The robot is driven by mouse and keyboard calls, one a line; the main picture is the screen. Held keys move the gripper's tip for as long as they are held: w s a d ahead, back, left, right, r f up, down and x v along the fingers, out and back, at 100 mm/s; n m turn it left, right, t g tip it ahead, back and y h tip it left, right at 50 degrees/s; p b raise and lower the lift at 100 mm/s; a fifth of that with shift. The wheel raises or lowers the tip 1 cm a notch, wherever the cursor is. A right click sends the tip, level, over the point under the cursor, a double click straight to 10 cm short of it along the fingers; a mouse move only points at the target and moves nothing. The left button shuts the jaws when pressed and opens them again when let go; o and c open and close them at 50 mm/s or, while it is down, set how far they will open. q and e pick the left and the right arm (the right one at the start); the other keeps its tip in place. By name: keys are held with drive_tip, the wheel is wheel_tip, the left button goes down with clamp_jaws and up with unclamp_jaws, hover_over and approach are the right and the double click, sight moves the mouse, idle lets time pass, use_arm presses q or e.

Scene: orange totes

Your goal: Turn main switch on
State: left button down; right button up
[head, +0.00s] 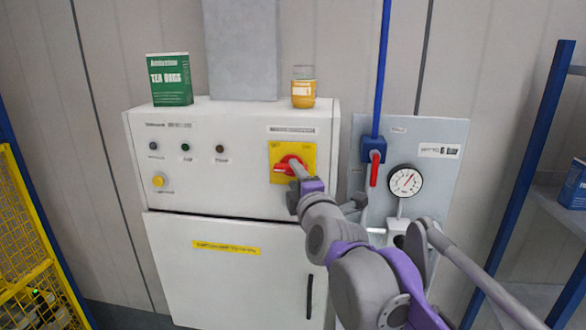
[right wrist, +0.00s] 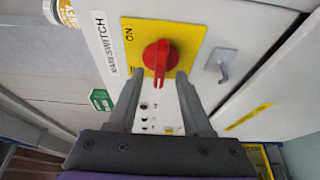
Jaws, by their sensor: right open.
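The main switch is a red rotary knob (head: 281,168) on a yellow plate (head: 308,151) at the right of a white control box. In the right wrist view the knob (right wrist: 158,60) has its handle pointing down, and "ON" is printed at the plate's upper left. The "MAIN SWITCH" label (right wrist: 104,45) runs beside the plate. My right gripper (head: 297,170) is at the knob in the head view. In the right wrist view the open right gripper (right wrist: 161,78) has one finger on each side of the handle; contact cannot be told. My left gripper is not in view.
A green tea box (head: 171,80) and a yellow-labelled jar (head: 303,88) stand on the box. Right of it is a panel with a red-handled valve (head: 374,168) and a gauge (head: 405,181). A yellow mesh fence (head: 30,240) is left, a blue-posted shelf (head: 535,145) right.

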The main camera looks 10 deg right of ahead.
drive_tip(key=shift+w+a, duration=0.15)
drive_tip(key=shift+w, duration=1)
clamp_jaws()
